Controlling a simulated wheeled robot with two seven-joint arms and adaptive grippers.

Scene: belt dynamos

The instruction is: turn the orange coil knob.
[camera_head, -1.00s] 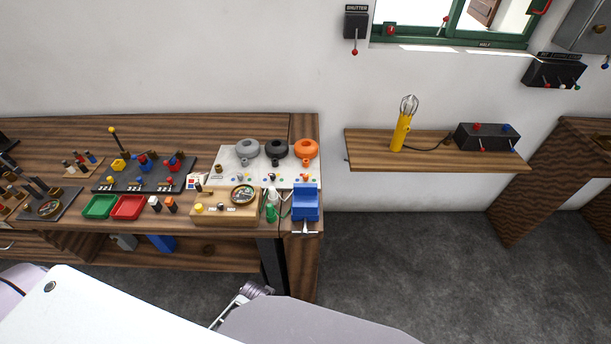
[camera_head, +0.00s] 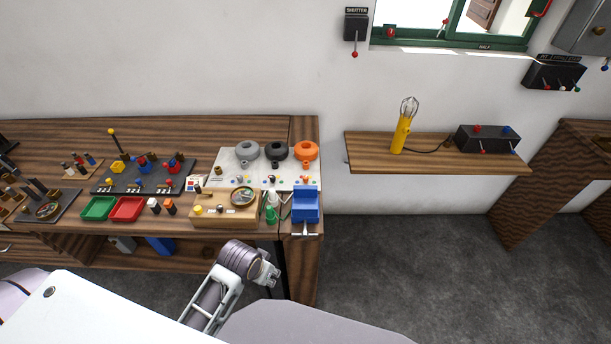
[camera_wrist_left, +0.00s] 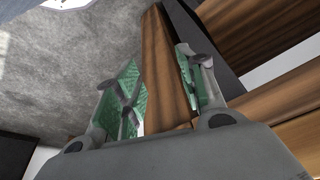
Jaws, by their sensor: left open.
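The orange coil knob (camera_head: 306,151) is a round ring-like piece at the right end of a white panel (camera_head: 226,170) at the back of the workbench. A black one (camera_head: 276,151) and a grey one (camera_head: 247,151) stand to its left. My left gripper (camera_head: 272,277) is in front of the bench's front edge, below and nearer than the knob, and touches nothing that I can see. In the left wrist view the gripper (camera_wrist_left: 160,95) has its green-padded fingers spread, with only a wooden bench part behind them. The knob is not visible there. My right gripper is not in view.
A blue vise (camera_head: 305,205) stands at the bench's front right corner. A wooden box with a round dial (camera_head: 224,212), a green bottle (camera_head: 271,214) and red (camera_head: 128,208) and green trays (camera_head: 99,207) line the front. A wall shelf (camera_head: 437,160) holds a yellow lamp (camera_head: 401,132).

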